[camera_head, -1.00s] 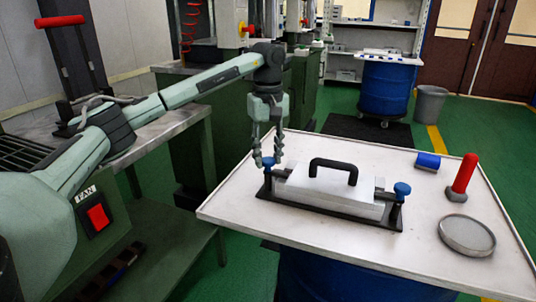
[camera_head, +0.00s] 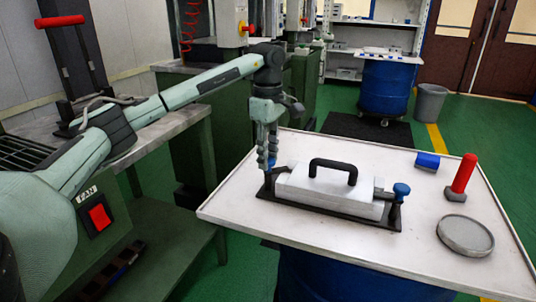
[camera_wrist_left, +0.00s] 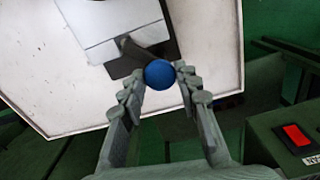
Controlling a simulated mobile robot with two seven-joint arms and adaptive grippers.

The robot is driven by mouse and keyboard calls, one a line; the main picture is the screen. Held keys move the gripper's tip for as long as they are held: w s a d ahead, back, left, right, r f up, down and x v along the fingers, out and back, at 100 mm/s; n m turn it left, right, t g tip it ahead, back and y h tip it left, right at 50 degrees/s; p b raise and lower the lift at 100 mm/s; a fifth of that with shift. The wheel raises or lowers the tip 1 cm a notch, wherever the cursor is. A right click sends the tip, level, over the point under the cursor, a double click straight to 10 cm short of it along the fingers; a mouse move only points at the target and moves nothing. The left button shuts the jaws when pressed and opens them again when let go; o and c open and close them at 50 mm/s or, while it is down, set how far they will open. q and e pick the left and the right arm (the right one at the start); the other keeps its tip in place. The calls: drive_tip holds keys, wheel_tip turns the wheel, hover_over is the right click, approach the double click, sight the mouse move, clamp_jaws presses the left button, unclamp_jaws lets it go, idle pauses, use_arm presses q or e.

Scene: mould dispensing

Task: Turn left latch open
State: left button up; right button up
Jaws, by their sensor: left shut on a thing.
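The mould is a silver block (camera_head: 325,190) with a black arched handle (camera_head: 333,163), lying on a black base plate (camera_head: 325,214) on the white table. The left latch (camera_wrist_left: 159,74) has a round blue knob and a dark arm that reaches onto the block in the left wrist view. My left gripper (camera_head: 267,162) points down over the left end of the plate and is shut on that knob, mostly hiding it in the head view. The right latch (camera_head: 401,190) has a blue knob standing upright at the plate's right end. My right gripper is not in view.
The white table (camera_head: 310,146) also carries a blue cylinder (camera_head: 428,161), a red-handled tool (camera_head: 463,178) and a round grey dish (camera_head: 466,235) at the right. A green machine bench (camera_head: 185,170) stands left of the table.

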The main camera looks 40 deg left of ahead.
use_arm(q)
drive_tip(key=n, duration=0.5)
drive_tip(key=shift+n, duration=2.6)
drive_tip(key=o, duration=1.2)
drive_tip(key=shift+c, duration=0.2)
wheel_tip(320, 180, up, 12)
